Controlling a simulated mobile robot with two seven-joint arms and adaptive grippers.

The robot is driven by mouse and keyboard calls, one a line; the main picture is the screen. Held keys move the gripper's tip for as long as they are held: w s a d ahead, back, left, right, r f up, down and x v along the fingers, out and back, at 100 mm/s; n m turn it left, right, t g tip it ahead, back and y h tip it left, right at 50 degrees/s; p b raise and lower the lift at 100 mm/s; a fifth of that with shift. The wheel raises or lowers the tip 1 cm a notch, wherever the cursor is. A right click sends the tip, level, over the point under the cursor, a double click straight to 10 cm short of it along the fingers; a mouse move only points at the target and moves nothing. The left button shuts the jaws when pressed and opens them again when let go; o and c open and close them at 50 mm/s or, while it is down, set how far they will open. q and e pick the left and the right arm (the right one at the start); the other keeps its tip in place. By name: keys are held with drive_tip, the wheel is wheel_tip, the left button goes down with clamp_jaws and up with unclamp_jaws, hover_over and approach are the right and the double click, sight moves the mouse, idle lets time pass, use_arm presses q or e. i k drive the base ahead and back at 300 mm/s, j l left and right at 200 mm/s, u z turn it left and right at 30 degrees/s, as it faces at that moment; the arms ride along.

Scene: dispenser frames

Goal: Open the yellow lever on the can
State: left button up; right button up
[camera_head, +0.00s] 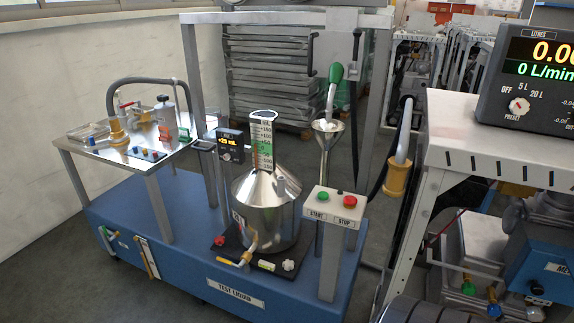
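The can (266,222) is a shiny metal vessel with a cone top. It stands upright on a dark base plate on the blue frame, near the middle of the view. A scale neck (262,150) rises from its top. The yellow lever (247,248) is small and sits low on the can's front left side, slanting down to the left. Whether its valve is open or shut is too small to tell. Neither my left nor my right gripper shows in this view.
The blue frame (180,250) carries a start/stop box (334,205) right of the can and a metal side table (125,145) at left. A white dispenser cabinet (470,140) is at right. Floor at lower left is clear.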

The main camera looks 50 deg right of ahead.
sight(227, 262)
drive_tip(key=z, duration=1.4)
